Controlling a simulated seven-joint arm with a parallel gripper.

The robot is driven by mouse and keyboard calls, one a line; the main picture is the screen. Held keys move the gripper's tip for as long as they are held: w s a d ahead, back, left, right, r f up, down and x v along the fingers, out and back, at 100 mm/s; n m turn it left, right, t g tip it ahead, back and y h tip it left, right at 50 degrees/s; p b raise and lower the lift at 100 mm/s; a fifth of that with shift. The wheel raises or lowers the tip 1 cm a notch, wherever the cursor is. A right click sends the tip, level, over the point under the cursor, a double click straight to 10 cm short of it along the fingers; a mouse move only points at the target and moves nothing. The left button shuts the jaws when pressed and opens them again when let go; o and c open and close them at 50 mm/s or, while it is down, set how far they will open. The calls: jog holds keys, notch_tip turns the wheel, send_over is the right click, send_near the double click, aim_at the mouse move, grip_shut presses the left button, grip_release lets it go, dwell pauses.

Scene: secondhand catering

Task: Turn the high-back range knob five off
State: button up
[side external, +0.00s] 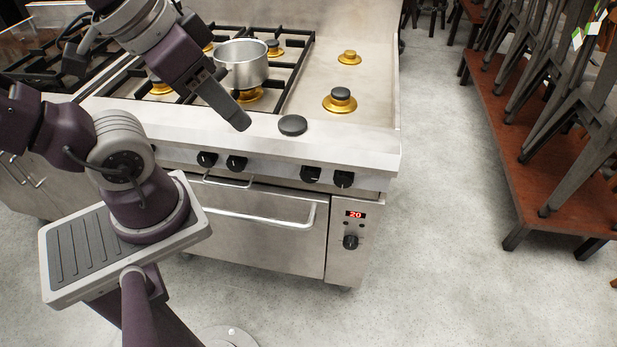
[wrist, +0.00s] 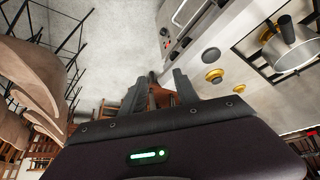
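The range front panel (side external: 270,172) carries a row of black knobs. Two knobs sit left of centre, one (side external: 207,159) beside another (side external: 236,163), and two sit at the right, an inner one (side external: 311,174) and an outer one (side external: 343,179). No numbers are legible, so I cannot tell which is knob five or how any is turned. My gripper (side external: 238,122) hangs above the front edge of the range top, apart from the knobs. In the wrist view my gripper (wrist: 162,78) has its fingers apart with nothing between them.
A black disc (side external: 292,125) lies on the front ledge near my gripper. An oven handle (side external: 258,217) juts out below the panel. Stacked chairs (side external: 560,90) stand at right; the floor between is clear.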

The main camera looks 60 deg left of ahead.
jog(key=o, duration=0.4)
jog(key=shift+r, duration=0.3)
jog(key=shift+c, duration=0.2)
jog(key=shift+o, duration=1)
jog(key=shift+m, duration=0.3)
notch_tip(320, 180, up, 4)
jog(key=shift+a, duration=0.15)
jog(key=w+a+f+m+g+y, duration=0.2)
jog(key=a+f+m+g+y, duration=0.25)
jog(key=a+m+y, duration=0.75)
jog(key=w+d+r+m+t+y, duration=0.15)
jog(key=w+d+m+t, duration=0.25)
jog(key=w+m+t, duration=0.45)
jog(key=w+d+r+m+t, duration=0.25)
jog(key=w+d+m, duration=0.2)
jog(key=m, duration=0.65)
send_near(309, 178)
jog(key=x, duration=0.3)
jog(key=shift+n, duration=0.35)
jog(key=x, duration=0.6)
jog(key=shift+w, duration=0.1)
jog(key=shift+w+a, duration=0.2)
jog(key=c, duration=1.4)
